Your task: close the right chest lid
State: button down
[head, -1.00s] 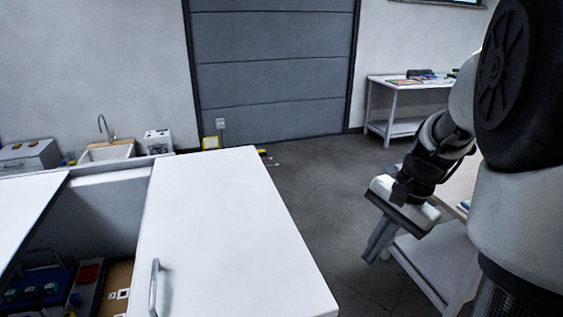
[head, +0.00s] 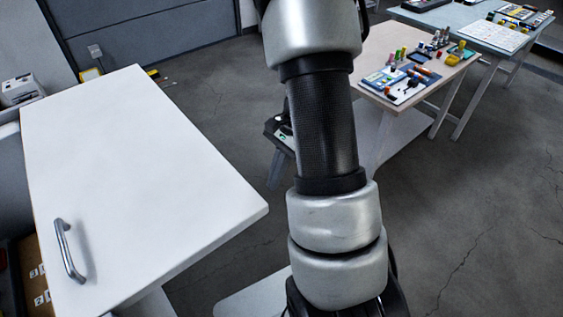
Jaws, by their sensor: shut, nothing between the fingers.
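The right chest lid (head: 135,180) is a broad white panel at the left of the head view. Its metal bar handle (head: 68,250) is near the lower left edge. Along that edge a strip of the chest interior (head: 12,270) shows, so the lid does not cover it there. I cannot tell the lid's exact angle. My gripper (head: 275,168) is partly hidden behind my own arm, to the right of the lid and apart from it. It is shut and empty. The left lid is out of view.
A table (head: 395,45) with a board and small coloured parts stands behind my arm. A pale blue table (head: 455,18) stands farther right. A white device (head: 20,90) is at the left edge. The cracked grey floor (head: 490,190) at right is clear.

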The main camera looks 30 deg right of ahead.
aim_at(106, 286)
jog(key=shift+s+a+r, duration=0.1)
jog(key=shift+s+a, duration=0.05)
jog(key=shift+a, duration=0.65)
jog(key=shift+s+a+r, duration=0.1)
jog(key=shift+a, duration=0.7)
jog(key=s+a+p, duration=0.2)
jog(key=a, duration=1.1)
jog(key=s+a+p, duration=0.2)
jog(key=s+a, duration=0.1)
jog(key=a, duration=1)
jog(key=s+a+p, duration=0.2)
jog(key=s+a, duration=0.1)
jog(key=a, duration=1.1)
jog(key=shift+a+r, duration=0.1)
